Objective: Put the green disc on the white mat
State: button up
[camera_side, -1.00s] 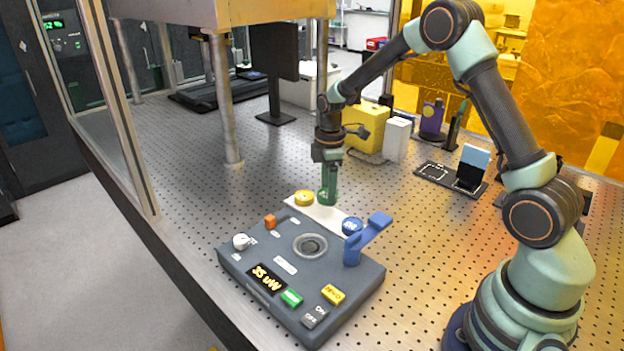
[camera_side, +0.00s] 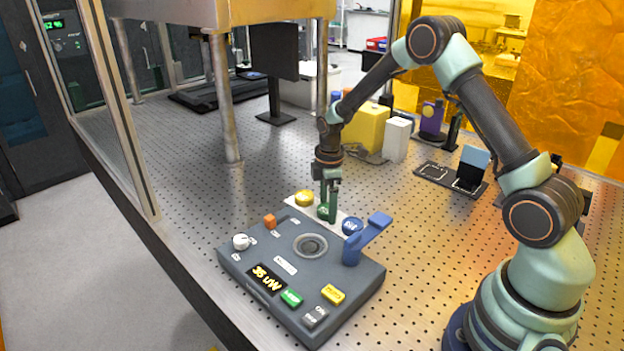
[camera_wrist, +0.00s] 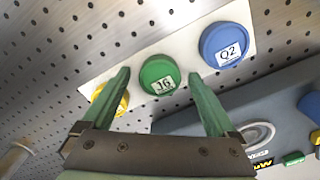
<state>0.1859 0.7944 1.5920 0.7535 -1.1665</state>
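The green disc (camera_wrist: 159,76), marked J6, lies on a white strip (camera_wrist: 190,42) that looks like the white mat, between a yellow disc (camera_wrist: 108,100) and a blue disc (camera_wrist: 226,44) marked Q2. My gripper (camera_wrist: 158,74) is open, with one green finger on each side of the green disc in the wrist view. In the side view my gripper (camera_side: 327,215) is low over the strip at the green disc (camera_side: 322,210). Whether the fingers touch the disc cannot be told.
A dark grey instrument box (camera_side: 300,262) with a blue lever (camera_side: 366,238), a round recess and several buttons stands just in front of the strip. A yellow box (camera_side: 366,127) and a white box (camera_side: 397,139) stand behind. The perforated table is clear to the left.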

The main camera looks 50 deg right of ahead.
jog(key=shift+r, duration=0.1)
notch_tip(320, 180, up, 12)
jog(key=s+a+r+m+t, duration=0.3)
jog(key=s+a+r+m, duration=0.3)
jog(key=r, duration=0.4)
jog(key=s+a+r+m+t, duration=0.1)
jog(key=s+m, duration=0.4)
jog(key=s, duration=0.6)
jog(key=shift+a+r+t, duration=0.35)
jog(key=shift+a+t, duration=0.45)
